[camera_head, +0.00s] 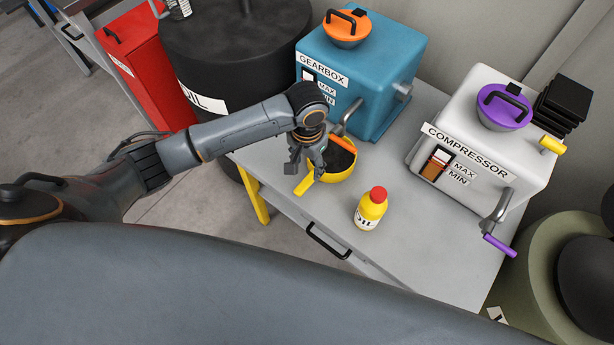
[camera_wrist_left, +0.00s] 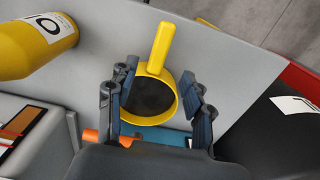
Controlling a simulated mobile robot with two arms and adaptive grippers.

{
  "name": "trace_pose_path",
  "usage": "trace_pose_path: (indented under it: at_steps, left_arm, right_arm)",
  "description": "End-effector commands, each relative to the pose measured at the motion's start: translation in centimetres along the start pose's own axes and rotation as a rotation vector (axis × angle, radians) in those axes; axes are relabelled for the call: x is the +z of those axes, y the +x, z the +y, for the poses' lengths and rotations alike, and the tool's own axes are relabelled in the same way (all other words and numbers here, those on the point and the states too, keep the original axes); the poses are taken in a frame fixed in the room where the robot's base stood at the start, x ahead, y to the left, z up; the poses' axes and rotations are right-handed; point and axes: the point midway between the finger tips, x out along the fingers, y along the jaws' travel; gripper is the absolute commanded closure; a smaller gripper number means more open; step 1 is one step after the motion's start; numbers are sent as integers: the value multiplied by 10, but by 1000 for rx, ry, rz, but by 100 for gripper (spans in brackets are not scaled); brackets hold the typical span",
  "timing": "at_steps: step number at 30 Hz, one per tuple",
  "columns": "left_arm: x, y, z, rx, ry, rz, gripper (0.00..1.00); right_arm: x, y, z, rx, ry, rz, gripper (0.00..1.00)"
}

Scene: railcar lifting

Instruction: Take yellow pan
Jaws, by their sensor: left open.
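The yellow pan (camera_head: 340,176) sits on the grey table in front of the blue gearbox, with a dark inside; I cannot tell whether it holds liquid. In the head view its handle (camera_head: 304,185) points toward the lower left. My left gripper (camera_head: 307,165) is over the pan's left side, pointing down. In the left wrist view the pan (camera_wrist_left: 152,98) lies between the open fingers of the gripper (camera_wrist_left: 160,92), with its handle (camera_wrist_left: 161,48) pointing up in the picture. Whether the fingers touch the pan is not clear. My right gripper is not in view.
The blue gearbox (camera_head: 350,75) has an orange crank handle (camera_head: 343,144) above the pan. A yellow oil bottle (camera_head: 369,212) stands to the pan's right. The white compressor (camera_head: 480,140) is farther right. A black oil drum (camera_head: 235,50) stands beyond the table's left edge.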

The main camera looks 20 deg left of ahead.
Motion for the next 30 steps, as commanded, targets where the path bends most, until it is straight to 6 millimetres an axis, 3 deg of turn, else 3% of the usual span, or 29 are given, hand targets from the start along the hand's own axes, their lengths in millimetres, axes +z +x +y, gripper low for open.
trace_pose_path:
  at_steps: [9,15,28,30]
  left_arm:
    - [1,63,0,0,1,-2,49]
    - [0,89,0,0,1,-1,49]
    - [0,99,0,0,2,2,49]
    - [0,99,0,0,2,2,61]
  right_arm:
    - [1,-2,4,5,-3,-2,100]
    - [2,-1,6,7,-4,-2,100]
    - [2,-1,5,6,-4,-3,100]
    - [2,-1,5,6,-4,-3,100]
